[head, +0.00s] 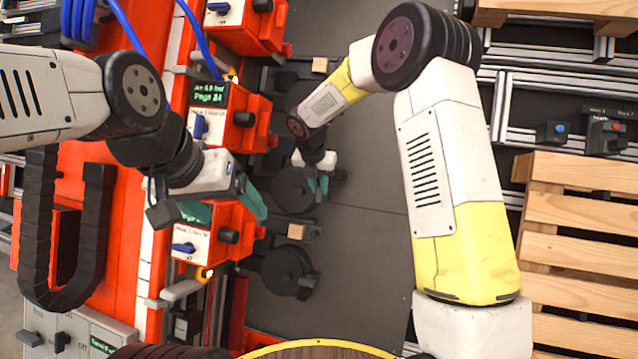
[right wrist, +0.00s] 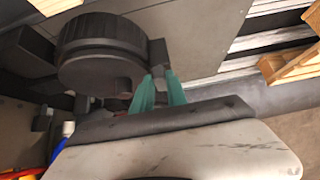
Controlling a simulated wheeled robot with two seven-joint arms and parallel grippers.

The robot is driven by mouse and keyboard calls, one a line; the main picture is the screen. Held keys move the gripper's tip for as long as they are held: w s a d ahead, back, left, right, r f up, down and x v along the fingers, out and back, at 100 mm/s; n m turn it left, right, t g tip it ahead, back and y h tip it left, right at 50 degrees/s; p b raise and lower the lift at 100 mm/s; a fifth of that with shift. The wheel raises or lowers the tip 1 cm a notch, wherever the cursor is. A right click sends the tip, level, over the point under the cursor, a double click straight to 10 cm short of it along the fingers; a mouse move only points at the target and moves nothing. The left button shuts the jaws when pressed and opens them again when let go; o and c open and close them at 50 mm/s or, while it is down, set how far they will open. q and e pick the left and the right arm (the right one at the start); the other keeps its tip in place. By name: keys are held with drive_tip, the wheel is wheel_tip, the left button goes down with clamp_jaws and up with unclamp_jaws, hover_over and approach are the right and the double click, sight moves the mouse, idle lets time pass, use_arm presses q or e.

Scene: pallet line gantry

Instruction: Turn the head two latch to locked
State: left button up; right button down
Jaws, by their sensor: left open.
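Several red head units stand along the red beam, among them a middle unit (head: 225,115) and a lower one (head: 225,235). Each has a blue knob, as on the middle unit (head: 200,127) and the lower unit (head: 183,247). No label readable here shows which is head two. My left gripper (head: 226,206) is open above the lower unit, its teal fingers spread. My right gripper (head: 318,186) is at the side of a black round disc (head: 290,190). In the right wrist view, its fingers (right wrist: 160,92) are close together beside this disc (right wrist: 100,50) and its side tab (right wrist: 157,52). Whether they grip the tab is unclear.
Another black disc (head: 283,270) lies below. Wooden pallets (head: 575,215) are at the right. A black cable chain (head: 38,240) and a grey control panel (head: 70,335) are at the left. The dark plate (head: 370,250) between the discs and my right arm is mostly bare.

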sight(327, 197)
drive_tip(key=shift+d, duration=0.1)
idle(0.3)
drive_tip(key=shift+s+d+f+m+t+y, duration=0.4)
drive_tip(key=shift+m+t+y, duration=0.9)
drive_tip(key=shift+m, duration=0.9)
drive_tip(key=shift+s+d+f+m+t+y, duration=0.35)
drive_tip(key=shift+m+t+y, duration=0.95)
drive_tip(key=shift+m, duration=0.9)
drive_tip(key=shift+s+d+f+m+t+y, duration=0.35)
drive_tip(key=shift+m+t+y, duration=0.65)
drive_tip(key=shift+m+t, duration=0.85)
drive_tip(key=shift+a+f+m+g, duration=0.15)
drive_tip(key=shift+m+g, duration=0.1)
drive_tip(key=shift+m, duration=0.2)
drive_tip(key=c, duration=1.3)
unclamp_jaws()
drive_tip(key=shift+w, duration=0.1)
